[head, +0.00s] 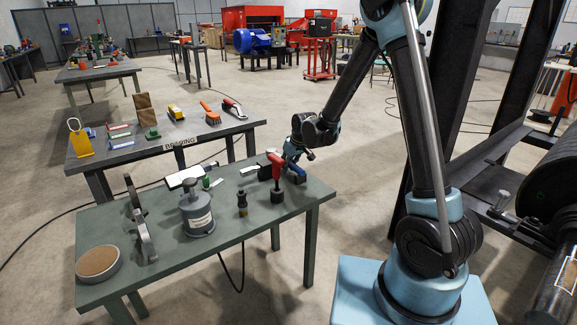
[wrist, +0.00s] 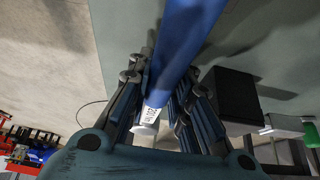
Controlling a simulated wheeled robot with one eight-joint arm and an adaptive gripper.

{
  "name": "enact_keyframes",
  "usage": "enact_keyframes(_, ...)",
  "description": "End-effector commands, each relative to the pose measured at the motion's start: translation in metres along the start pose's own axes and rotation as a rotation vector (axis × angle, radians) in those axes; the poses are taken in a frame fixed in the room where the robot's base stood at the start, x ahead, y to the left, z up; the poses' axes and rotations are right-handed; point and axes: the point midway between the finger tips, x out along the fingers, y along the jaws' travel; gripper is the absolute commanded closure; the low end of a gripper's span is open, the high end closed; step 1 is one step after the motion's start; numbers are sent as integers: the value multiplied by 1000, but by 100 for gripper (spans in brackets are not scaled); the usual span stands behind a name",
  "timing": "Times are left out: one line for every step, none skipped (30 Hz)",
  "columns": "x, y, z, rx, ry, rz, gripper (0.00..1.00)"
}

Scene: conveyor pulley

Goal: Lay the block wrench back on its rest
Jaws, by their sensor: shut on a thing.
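The block wrench, seen as a blue bar (wrist: 180,50) with a white printed label at its near end, runs between the fingers of my gripper (wrist: 158,105) in the wrist view. My gripper is shut on it. In the head view my gripper (head: 297,157) is low over the far right end of the green table (head: 165,262), and a small blue part of the wrench (head: 293,168) shows under it. A black block (wrist: 230,92) stands right of the wrench in the wrist view; I cannot tell whether it is the rest. Whether the wrench touches anything below is hidden.
A red-handled tool (head: 275,172) stands close left of my gripper. A grey canister (head: 196,212), a small dark-based tool (head: 242,203), grey upright parts (head: 142,230) and a round tan-topped dish (head: 98,262) share the table. The bearing table (head: 215,133) is behind.

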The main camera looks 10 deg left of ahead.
Motion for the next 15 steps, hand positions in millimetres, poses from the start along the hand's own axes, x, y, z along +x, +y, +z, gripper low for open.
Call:
enact_keyframes(1, 0, 0, 0, 1, 0, 100)
enact_keyframes(1, 0, 0, 0, 1, 0, 100)
enact_keyframes(2, 0, 0, 0, 1, 0, 100)
enact_keyframes(2, 0, 1, 0, 1, 0, 100)
enact_keyframes(2, 0, 1, 0, 1, 0, 100)
enact_keyframes(3, 0, 1, 0, 1, 0, 100)
enact_keyframes(3, 0, 1, 0, 1, 0, 78)
enact_keyframes(3, 0, 1, 0, 1, 0, 72)
enact_keyframes(3, 0, 1, 0, 1, 0, 63)
enact_keyframes(3, 0, 1, 0, 1, 0, 57)
enact_keyframes(3, 0, 1, 0, 0, 0, 57)
enact_keyframes(3, 0, 1, 0, 0, 0, 57)
enact_keyframes(3, 0, 1, 0, 0, 0, 57)
enact_keyframes(3, 0, 2, 0, 0, 0, 57)
enact_keyframes(3, 0, 2, 0, 0, 0, 57)
